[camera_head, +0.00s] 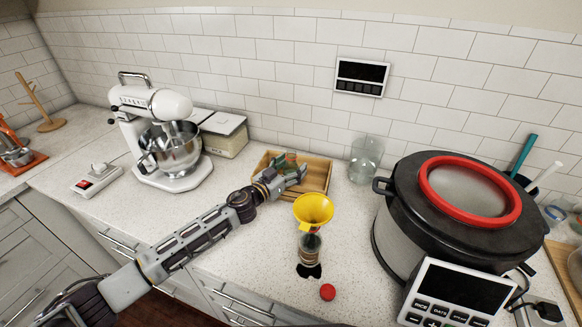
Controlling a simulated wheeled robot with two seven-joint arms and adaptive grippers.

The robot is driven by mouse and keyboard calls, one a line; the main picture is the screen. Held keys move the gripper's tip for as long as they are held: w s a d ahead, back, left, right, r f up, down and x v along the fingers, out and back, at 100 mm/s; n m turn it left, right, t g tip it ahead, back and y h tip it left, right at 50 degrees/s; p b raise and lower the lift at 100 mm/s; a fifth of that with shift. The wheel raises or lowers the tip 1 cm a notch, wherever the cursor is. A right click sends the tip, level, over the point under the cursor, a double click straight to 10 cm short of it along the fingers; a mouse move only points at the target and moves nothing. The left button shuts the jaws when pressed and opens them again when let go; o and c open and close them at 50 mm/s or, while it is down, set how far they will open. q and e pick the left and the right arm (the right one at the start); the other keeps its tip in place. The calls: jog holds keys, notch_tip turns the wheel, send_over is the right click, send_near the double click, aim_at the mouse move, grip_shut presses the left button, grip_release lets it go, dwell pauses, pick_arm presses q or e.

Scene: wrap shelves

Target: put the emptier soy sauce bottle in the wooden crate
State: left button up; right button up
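The wooden crate (318,177) stands on the counter near the back wall. My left gripper (301,173) reaches over it from the left, and its fingers look parted. Small green and brown items (285,160) show in the crate just behind the gripper, partly hidden by it; I cannot tell what they are. A dark bottle (311,248) with a pale label stands upright in front of the crate. A yellow funnel (313,209) sits on top of it and hides its neck. A second bottle cannot be made out. My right gripper is out of view.
A small red cap (327,292) lies near the counter's front edge. A large dark cooker (397,237) with a red-ringed lid fills the right side. A glass jar (365,162) stands right of the crate; a white stand mixer (150,105) stands left.

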pick_arm(q)
jog(key=shift+r, duration=0.15)
jog(key=shift+r+p, duration=0.5)
jog(key=shift+r, duration=0.1)
jog(key=b+v, duration=0.1)
jog(key=v, duration=1.1)
jog(key=shift+b, duration=0.3)
jog(key=shift+f, duration=0.15)
